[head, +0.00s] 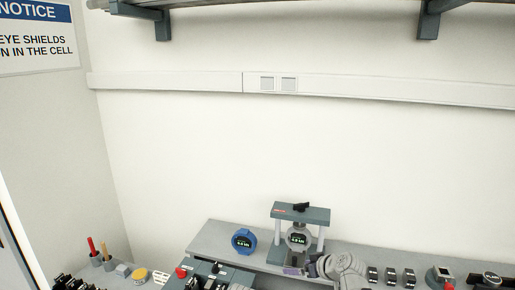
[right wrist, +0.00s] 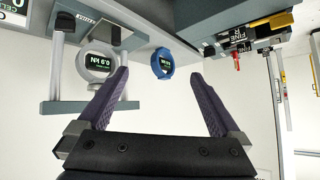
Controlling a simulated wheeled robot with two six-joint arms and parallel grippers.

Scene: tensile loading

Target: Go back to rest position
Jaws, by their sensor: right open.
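My right gripper (head: 300,267) is at the bottom centre of the head view, in front of the small test frame. In the right wrist view its two purple fingers (right wrist: 160,76) are spread apart with nothing between them. The test frame (head: 315,214) has a dark grey top beam and light posts, and a round grey gauge (head: 299,238) sits inside it. The frame and its gauge (right wrist: 98,62) also show, upside down, at the left of the right wrist view. No contact with the frame is visible, though the head view overlaps them. My left gripper is not in view.
A blue round gauge (head: 244,240) stands on the grey bench (head: 222,233) left of the frame. A control box with a red button (head: 181,272) is in front. Several small dark blocks and a red-buttoned device (head: 444,273) stand right.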

